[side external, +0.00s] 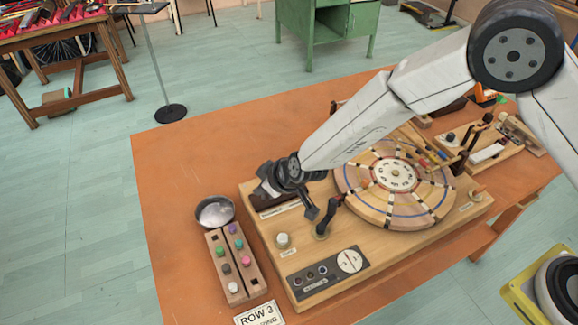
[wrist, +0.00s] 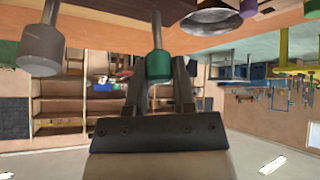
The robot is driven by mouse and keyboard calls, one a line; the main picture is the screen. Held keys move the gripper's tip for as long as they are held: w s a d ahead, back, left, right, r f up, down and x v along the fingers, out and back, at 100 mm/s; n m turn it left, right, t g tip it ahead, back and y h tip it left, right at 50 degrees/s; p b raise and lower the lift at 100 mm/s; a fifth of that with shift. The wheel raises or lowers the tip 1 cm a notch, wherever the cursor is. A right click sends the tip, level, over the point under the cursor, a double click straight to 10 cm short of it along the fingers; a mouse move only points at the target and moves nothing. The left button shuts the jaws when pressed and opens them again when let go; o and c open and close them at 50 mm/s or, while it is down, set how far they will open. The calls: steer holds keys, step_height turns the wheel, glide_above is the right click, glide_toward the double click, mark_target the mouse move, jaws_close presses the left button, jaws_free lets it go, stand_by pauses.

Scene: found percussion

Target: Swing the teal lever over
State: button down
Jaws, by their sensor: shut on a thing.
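The teal lever's knob (wrist: 158,66) shows in the wrist view, on a grey stem that runs to the top edge. My gripper (wrist: 156,82) is shut on the knob, with a finger on either side. In the side view my gripper (side external: 322,208) is low over the front of the wooden board (side external: 262,232), left of the round segmented disc (side external: 366,195). The lever's dark post (side external: 322,228) stands at the fingers there, and its teal colour is hidden. I cannot tell which way the lever leans.
A white knob (side external: 283,241) and a dark dial panel (side external: 325,272) are close in front. A metal bowl (side external: 215,211) and a block with several coloured pegs (side external: 222,252) stand at left. The orange tabletop is clear at the far left.

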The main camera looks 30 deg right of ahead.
steer(key=shift+c, duration=2.2)
jaws_free()
steer(key=shift+r, duration=0.15)
steer(key=v, duration=0.7)
steer(key=shift+s+d+r, duration=0.15)
steer(key=shift+r, duration=0.05)
